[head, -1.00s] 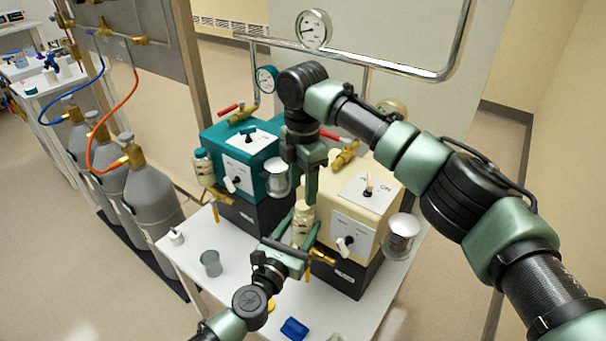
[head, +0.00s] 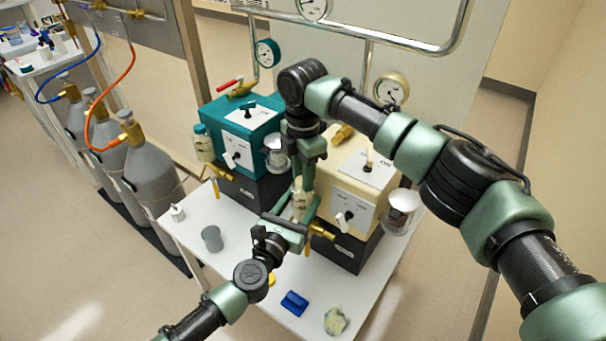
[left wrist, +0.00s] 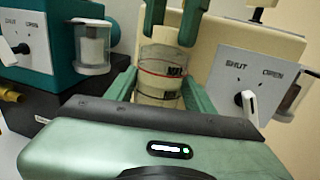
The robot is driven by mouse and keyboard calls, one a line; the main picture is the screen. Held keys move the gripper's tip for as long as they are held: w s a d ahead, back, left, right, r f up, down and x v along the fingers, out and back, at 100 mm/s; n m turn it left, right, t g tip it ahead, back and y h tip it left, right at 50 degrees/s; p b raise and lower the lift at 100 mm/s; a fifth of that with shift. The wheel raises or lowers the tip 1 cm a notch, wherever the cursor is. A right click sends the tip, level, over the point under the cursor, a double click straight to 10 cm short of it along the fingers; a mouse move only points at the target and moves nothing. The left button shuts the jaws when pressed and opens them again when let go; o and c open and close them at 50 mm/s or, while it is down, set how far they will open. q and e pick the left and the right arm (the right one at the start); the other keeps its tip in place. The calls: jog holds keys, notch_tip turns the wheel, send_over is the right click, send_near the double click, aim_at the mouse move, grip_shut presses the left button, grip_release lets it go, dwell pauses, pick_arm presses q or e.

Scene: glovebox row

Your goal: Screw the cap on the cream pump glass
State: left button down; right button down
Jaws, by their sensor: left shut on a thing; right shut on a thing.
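The cream pump (head: 362,160) stands on the white bench, with its glass (head: 300,205) upright at its left side. The glass is clear with a red line and a dark label in the left wrist view (left wrist: 160,72). My left gripper (head: 301,217) is shut around the glass from the front, its fingers on either side. My right gripper (head: 302,185) points down from above and is shut on the cream cap (left wrist: 173,17) at the top of the glass. The cap is mostly hidden by the fingers, and I cannot tell how far it is threaded.
The teal pump (head: 240,130) stands close on the left with its own capped glass (head: 203,143). A grey cup (head: 212,238), a small white bottle (head: 177,212), a blue object (head: 294,303) and a crumpled cloth (head: 335,320) lie on the bench (head: 240,265). Grey gas cylinders (head: 150,170) stand at left.

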jog(key=m, duration=0.3)
jog(key=c, duration=1.1)
grip_release()
jog(key=shift+r, duration=2.25)
jog(key=shift+c, duration=0.2)
